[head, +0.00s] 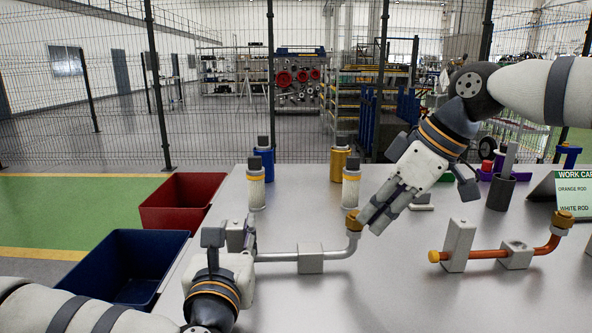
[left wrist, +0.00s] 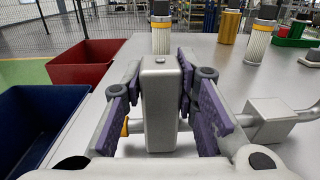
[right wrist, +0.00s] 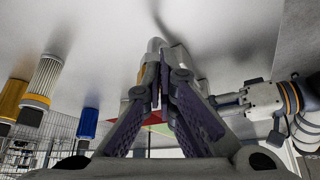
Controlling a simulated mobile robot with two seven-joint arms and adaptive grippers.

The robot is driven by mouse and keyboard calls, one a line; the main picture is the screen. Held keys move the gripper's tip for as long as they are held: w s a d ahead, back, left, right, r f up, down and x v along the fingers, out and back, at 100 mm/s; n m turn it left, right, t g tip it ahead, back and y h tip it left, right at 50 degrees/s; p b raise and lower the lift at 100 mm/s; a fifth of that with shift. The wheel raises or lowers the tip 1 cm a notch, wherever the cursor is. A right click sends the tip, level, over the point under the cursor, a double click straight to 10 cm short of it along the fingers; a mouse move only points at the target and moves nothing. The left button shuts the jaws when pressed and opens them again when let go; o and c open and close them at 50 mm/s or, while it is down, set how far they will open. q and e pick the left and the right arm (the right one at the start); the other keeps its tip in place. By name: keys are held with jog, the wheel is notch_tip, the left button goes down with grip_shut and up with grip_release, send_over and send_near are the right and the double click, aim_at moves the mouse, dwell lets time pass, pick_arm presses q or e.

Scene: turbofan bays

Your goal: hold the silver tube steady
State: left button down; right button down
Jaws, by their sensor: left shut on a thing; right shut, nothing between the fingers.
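The silver tube (head: 340,252) runs level above the table through a small grey block (head: 310,259). Its right end bends up to a brass-coloured nut (head: 353,221). A tall grey block (left wrist: 160,105) stands at its left end. My left gripper (head: 242,236) is shut on this tall block, with purple pads (left wrist: 207,108) on both sides; the block is mostly hidden in the head view. My right gripper (head: 372,222) is shut and empty, pointing down just right of the brass nut. Whether it touches the nut I cannot tell. In the right wrist view its fingers (right wrist: 160,88) partly hide the nut.
An orange tube (head: 488,254) with similar blocks lies to the right. Red (head: 182,203) and blue bins (head: 125,268) stand left of the table. A dark cup (head: 500,192) and work card (head: 572,195) stand right.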

jog(key=shift+w+d, duration=0.25)
jog(key=shift+w, duration=0.3)
jog(key=shift+d+f, duration=0.1)
notch_tip(320, 180, up, 6)
jog(key=shift+d, duration=0.25)
dwell(0.6)
